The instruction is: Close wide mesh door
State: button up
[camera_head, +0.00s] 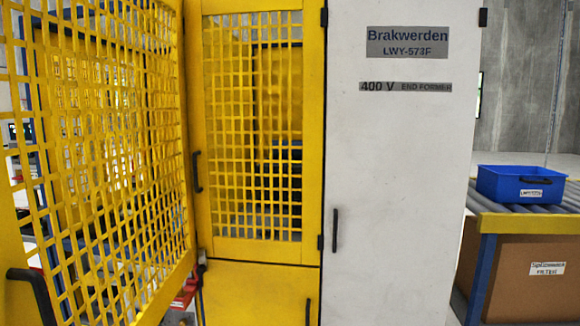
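The wide yellow mesh door (176,120) fills the left of the head view. It stands open, swung out toward me at a steep angle, with its far edge beside the narrower mesh door. Its black handle (36,295) is at the lower left, close to the camera. The door's near edge and lower part run out of the picture. My gripper is not in view.
A narrower yellow mesh door (255,246) with a black handle (196,172) appears shut. Right of it stands a white cabinet (400,190) with a dark handle (335,230). A blue bin (510,185) sits on a roller conveyor (490,204) above a cardboard box (525,260).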

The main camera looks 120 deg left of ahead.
aim_at(25, 301)
jog(key=u, duration=4.7)
jog(key=i, duration=1.65)
jog(key=z, duration=0.45)
jog(key=k, duration=1)
jog(key=u, duration=0.65)
